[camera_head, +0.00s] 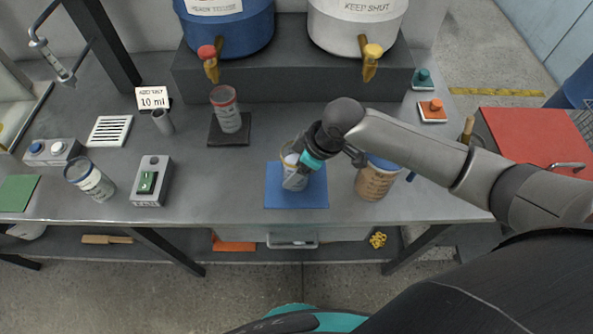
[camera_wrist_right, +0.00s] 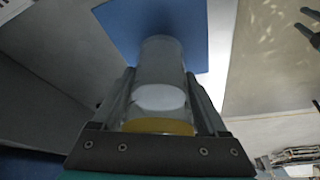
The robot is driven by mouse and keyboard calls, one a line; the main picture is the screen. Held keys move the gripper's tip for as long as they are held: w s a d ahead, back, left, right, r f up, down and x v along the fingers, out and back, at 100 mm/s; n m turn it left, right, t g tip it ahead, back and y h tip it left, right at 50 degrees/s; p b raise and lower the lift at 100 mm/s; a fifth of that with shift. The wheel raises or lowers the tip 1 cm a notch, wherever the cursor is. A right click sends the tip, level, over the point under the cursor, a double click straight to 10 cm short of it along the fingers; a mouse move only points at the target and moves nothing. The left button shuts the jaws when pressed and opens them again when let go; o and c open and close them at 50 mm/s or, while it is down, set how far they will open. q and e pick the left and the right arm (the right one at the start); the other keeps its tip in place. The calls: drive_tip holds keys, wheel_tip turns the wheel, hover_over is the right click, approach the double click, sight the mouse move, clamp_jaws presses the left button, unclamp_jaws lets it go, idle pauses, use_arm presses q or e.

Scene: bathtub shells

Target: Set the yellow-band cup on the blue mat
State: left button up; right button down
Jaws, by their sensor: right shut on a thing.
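The yellow-band cup (camera_wrist_right: 160,75) is clear, with a white oval patch and a yellow band near its rim. My right gripper (camera_wrist_right: 160,100) is shut on it, one finger on each side. In the head view the cup (camera_head: 295,179) shows partly below my right gripper (camera_head: 298,163), over the blue mat (camera_head: 312,198). The blue mat also shows beyond the cup's far end in the wrist view (camera_wrist_right: 200,25). I cannot tell whether the cup's base touches the mat. My left gripper is not in view.
An orange-filled cup (camera_head: 374,184) with a blue rim stands just right of the mat. A red-rimmed cup (camera_head: 226,112) stands on a dark pad behind left. A blue-rimmed cup (camera_head: 90,180) and a green-switch box (camera_head: 151,183) are further left. Two dispensers stand at the back.

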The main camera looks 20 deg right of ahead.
drive_tip(key=shift+f, duration=0.75)
drive_tip(key=shift+f, duration=0.15)
unclamp_jaws()
drive_tip(key=p+v, duration=0.2)
drive_tip(key=v, duration=1)
